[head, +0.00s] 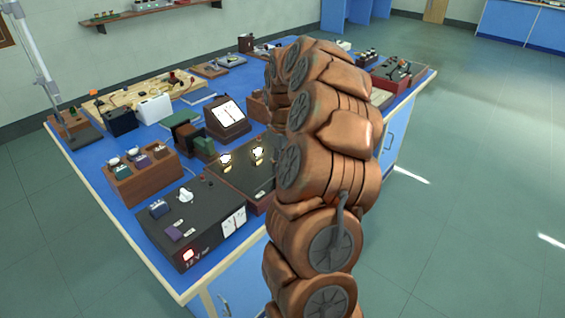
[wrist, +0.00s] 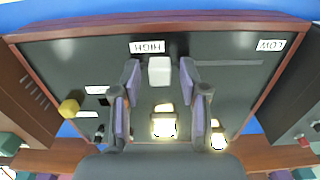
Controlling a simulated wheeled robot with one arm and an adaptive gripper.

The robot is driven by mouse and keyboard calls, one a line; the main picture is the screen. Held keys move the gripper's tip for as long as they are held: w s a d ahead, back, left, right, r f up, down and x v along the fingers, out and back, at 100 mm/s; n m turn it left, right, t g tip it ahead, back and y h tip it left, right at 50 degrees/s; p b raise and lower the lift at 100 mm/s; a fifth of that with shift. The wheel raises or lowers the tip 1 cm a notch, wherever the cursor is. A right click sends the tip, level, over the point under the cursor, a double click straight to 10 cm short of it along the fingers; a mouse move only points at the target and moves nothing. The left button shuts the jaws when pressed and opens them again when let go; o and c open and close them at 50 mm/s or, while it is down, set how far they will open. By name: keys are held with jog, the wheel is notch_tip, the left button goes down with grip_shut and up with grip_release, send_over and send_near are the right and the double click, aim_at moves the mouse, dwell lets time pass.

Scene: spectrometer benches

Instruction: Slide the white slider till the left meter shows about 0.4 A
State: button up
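The white slider (wrist: 159,70) sits in a straight slot on a dark panel (wrist: 230,95) in the wrist view, below the upside-down HIGH label (wrist: 150,47). The slot runs right towards the LOW label (wrist: 271,45). My gripper (wrist: 160,75) is open, with one finger on each side of the slider and a small gap at both sides. In the head view my arm hides the gripper and slider.
Two lit lamps (wrist: 164,127) glow on the panel near my fingers. A framed dial (head: 228,112) and a wooden box (head: 145,185) stand nearby on the blue bench. The slot right of the slider is clear.

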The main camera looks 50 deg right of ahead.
jog(key=shift+r, duration=0.1)
notch_tip(320, 180, up, 12)
dwell(0.8)
jog(key=shift+a, duration=0.1)
dwell(0.4)
jog(key=s+a+r+n+p, duration=0.1)
jog(key=s+a+r, duration=0.15)
jog(key=a, duration=0.85)
jog(key=s+a+r+n+p, duration=0.1)
jog(key=s+a+p, duration=0.15)
jog(key=a, duration=0.85)
jog(key=s+a+f+m, duration=0.1)
jog(key=s+a, duration=0.3)
jog(key=s, duration=0.3)
jog(key=s+a+f+g+p, duration=0.1)
jog(key=s+a+f, duration=0.1)
jog(key=s, duration=0.5)
jog(key=s+a+f+m+p, duration=0.1)
jog(key=s+a, duration=0.4)
jog(key=s, duration=0.2)
jog(key=shift+s+a+f+m+g, duration=0.25)
jog(key=shift+s+a+m+g, duration=0.05)
jog(key=shift+s+g, duration=0.1)
